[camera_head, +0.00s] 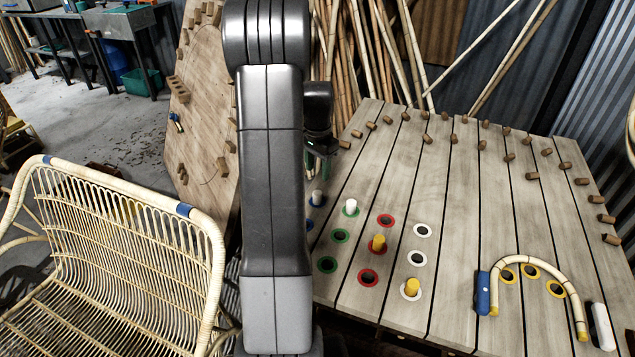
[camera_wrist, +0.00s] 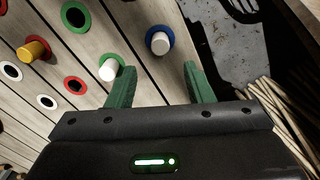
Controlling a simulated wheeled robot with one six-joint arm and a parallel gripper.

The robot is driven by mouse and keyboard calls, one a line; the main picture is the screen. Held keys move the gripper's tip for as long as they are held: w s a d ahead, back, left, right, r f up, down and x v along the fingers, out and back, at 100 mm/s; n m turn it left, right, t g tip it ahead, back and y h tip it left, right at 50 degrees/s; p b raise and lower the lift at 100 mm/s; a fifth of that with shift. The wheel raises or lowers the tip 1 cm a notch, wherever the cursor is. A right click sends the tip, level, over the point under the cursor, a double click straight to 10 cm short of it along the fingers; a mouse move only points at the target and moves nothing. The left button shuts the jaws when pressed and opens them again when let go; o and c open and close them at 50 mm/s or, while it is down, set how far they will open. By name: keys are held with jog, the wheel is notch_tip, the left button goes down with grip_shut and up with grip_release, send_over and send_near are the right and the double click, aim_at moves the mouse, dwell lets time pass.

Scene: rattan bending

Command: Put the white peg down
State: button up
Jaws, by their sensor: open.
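One white peg (camera_head: 351,206) stands upright in a green-ringed hole of the slatted board, and it also shows in the wrist view (camera_wrist: 108,71). A second white peg (camera_head: 317,197) stands in a blue-ringed hole to its left; in the wrist view it (camera_wrist: 160,43) lies just beyond the gap between my fingertips. My gripper (camera_wrist: 160,67) is open with nothing between its green fingers. In the wrist view its left finger is close beside the peg in the green ring; I cannot tell whether they touch. In the head view my arm partly hides my gripper (camera_head: 319,155).
The slatted board (camera_head: 470,210) carries yellow pegs (camera_head: 378,242) in a red and a white ring, several empty ringed holes, and wooden stops along its edges. A bent rattan piece (camera_head: 535,262) lies at right between blue and white blocks. A rattan chair (camera_head: 120,240) stands left.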

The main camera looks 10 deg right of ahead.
aim_at(318, 193)
jog(key=shift+r, duration=1.55)
jog(key=shift+f, duration=0.1)
notch_tip(318, 193, down, 13)
jog(key=shift+r, duration=2.35)
jog(key=shift+f, duration=0.1)
